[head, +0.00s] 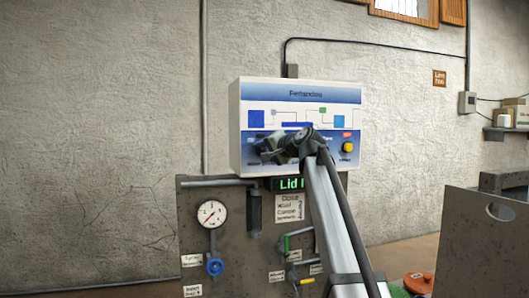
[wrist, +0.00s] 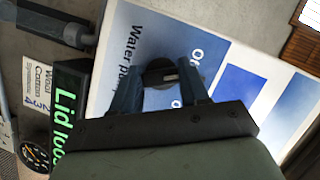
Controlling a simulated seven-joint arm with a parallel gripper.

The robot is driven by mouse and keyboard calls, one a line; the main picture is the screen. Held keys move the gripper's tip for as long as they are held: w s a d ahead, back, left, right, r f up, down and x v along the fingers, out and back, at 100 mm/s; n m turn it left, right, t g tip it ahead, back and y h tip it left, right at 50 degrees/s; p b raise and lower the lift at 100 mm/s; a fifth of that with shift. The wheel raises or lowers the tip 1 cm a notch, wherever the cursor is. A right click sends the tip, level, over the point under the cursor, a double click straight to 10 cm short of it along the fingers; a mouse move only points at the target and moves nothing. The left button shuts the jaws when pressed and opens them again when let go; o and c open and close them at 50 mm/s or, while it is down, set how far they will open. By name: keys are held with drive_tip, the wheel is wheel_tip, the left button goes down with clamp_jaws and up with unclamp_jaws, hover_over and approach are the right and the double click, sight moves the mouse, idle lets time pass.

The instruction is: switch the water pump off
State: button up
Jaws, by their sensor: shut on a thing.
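The control box (head: 295,95), white with a blue and white front, hangs on the wall above a grey panel. In the wrist view, a dark round knob (wrist: 155,79) with a pale mark sits on the box front (wrist: 112,38), beside printed text that begins "Water". My gripper (wrist: 166,66) has one finger on each side of this knob and is shut on it. In the head view, my gripper (head: 268,150) is at the lower left of the box front, and my arm hides the knob and part of the lettering.
A yellow knob (head: 348,147) sits under a red label at the box's right. A green "Lid" display (head: 289,184) is just below the box. The grey panel (head: 190,235) carries a gauge (head: 212,214), a blue valve (head: 215,267) and a green-handled valve (head: 287,244).

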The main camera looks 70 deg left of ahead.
idle(0.5)
drive_tip(key=o, duration=1.1)
drive_tip(key=shift+c, duration=0.2)
drive_tip(key=v, duration=1.3)
drive_tip(key=shift+d, duration=0.35)
drive_tip(key=shift+w+r, duration=0.1)
drive_tip(key=shift+r, duration=0.05)
drive_tip(key=v, duration=0.9)
drive_tip(key=shift+n, duration=0.4)
